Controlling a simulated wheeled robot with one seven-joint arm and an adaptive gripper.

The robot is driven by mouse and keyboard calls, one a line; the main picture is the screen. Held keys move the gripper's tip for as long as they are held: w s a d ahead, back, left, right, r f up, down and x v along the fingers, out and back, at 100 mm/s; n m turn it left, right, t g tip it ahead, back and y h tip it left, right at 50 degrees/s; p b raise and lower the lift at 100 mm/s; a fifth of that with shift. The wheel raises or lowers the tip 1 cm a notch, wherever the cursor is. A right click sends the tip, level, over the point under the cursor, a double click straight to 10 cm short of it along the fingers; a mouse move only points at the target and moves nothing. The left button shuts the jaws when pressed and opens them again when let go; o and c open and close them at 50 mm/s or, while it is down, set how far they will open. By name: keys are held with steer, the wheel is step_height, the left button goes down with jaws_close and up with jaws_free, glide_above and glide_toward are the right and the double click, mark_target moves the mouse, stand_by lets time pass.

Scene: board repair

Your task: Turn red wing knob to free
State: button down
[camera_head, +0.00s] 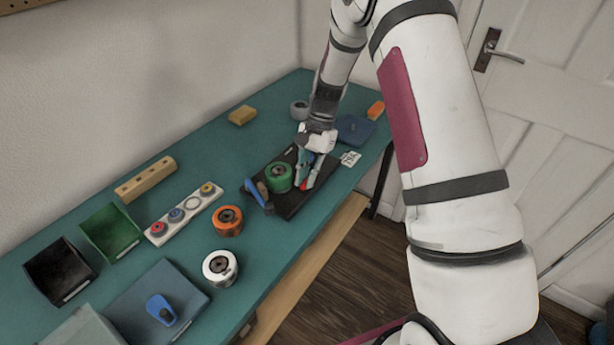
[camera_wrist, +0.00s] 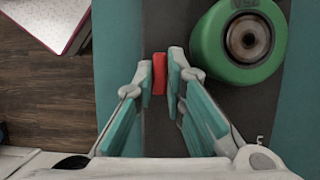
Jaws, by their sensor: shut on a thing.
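The red wing knob (camera_wrist: 159,74) shows in the wrist view as a narrow red bar between my gripper's two fingertips. My gripper (camera_wrist: 166,75) is shut on it, with a finger on each side. In the head view my gripper (camera_head: 305,179) points down at the right part of the black board (camera_head: 290,207), and only a bit of the knob (camera_head: 304,186) shows between the fingers. A green wheel (camera_head: 279,176) sits on the board beside the gripper. It also shows at the upper right in the wrist view (camera_wrist: 207,40). The knob's base is hidden.
A blue lever (camera_head: 254,193) stands at the board's left end. An orange wheel (camera_head: 228,221) and a white wheel (camera_head: 220,267) stand to the left on the teal bench.

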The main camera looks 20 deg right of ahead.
steer(key=c, duration=1.6)
jaws_free()
steer(key=shift+c, duration=0.2)
